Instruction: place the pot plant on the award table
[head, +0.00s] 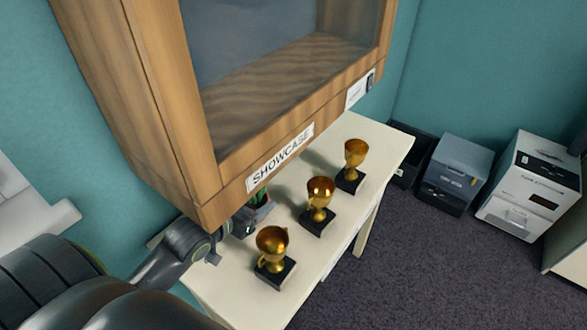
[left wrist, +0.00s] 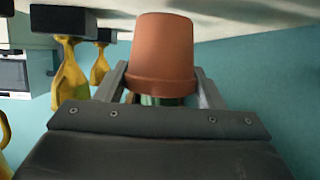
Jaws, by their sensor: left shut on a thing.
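The pot plant, a terracotta pot (left wrist: 163,50) with a little green showing below it, is between the fingers of my left gripper (left wrist: 162,85) in the left wrist view, which looks upside down. My left gripper is shut on it. In the head view, green leaves of the plant (head: 260,197) show just under the showcase's lower edge, and my left gripper (head: 247,222) is partly hidden there. The pot is over the white award table (head: 330,255), near its wall side. I cannot tell whether its base touches the top. My right gripper is not in view.
Three gold trophies on black bases (head: 273,250) (head: 319,200) (head: 354,160) stand in a row on the table. A wooden wall showcase (head: 165,110) hangs low over the table's back. Boxes (head: 460,170) and a white printer-like box (head: 528,185) stand at the right.

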